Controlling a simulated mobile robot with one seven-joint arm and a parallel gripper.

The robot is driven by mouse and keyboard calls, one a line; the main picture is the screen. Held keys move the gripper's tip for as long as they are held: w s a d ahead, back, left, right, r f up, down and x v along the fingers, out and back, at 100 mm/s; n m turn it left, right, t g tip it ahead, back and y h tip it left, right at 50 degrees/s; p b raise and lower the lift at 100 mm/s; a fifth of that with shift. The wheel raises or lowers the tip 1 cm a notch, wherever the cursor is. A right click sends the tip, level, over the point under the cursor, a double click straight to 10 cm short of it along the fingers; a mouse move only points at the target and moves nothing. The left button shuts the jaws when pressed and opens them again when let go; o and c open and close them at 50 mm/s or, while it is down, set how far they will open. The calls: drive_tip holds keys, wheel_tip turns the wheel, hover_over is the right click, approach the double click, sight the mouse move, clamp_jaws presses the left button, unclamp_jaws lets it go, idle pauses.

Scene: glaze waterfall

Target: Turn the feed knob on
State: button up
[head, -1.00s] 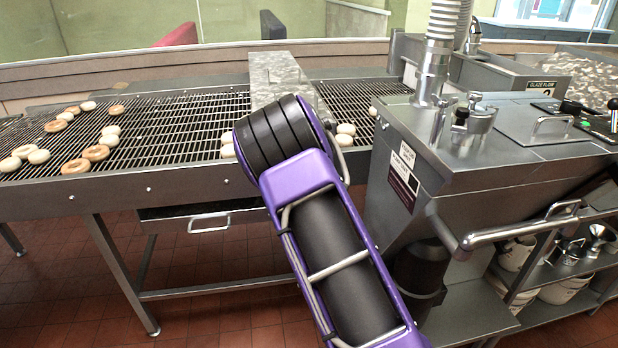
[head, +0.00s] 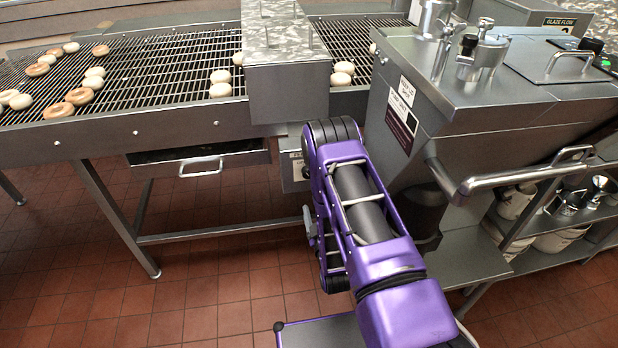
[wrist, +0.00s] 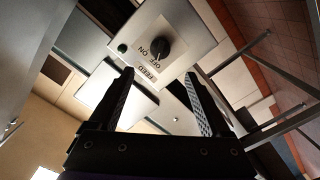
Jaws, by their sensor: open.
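The feed knob (wrist: 161,48) is black and round, on a pale panel (wrist: 190,40) marked ON, OFF and FEED in the wrist view. A light pointer mark shows at its lower edge, but I cannot tell its setting for sure. A small dark green spot (wrist: 122,48) is beside it. My gripper (wrist: 160,74) is open and empty. Its two fingers are apart and point towards the panel, with the knob between their lines beyond the tips. They do not appear to touch the knob. In the head view, my arm partly covers a grey box (head: 291,172) under the conveyor.
A wire conveyor (head: 150,60) with several doughnuts (head: 78,96) runs at the left and back. A drawer (head: 190,160) hangs below it. A steel tank (head: 480,130) with a bar handle (head: 520,178) stands right of my arm. The tiled floor at front left is clear.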

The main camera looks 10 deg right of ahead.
drive_tip(key=w+b, duration=0.1)
drive_tip(key=w, duration=1.1)
drive_tip(key=shift+w, duration=0.2)
clamp_jaws()
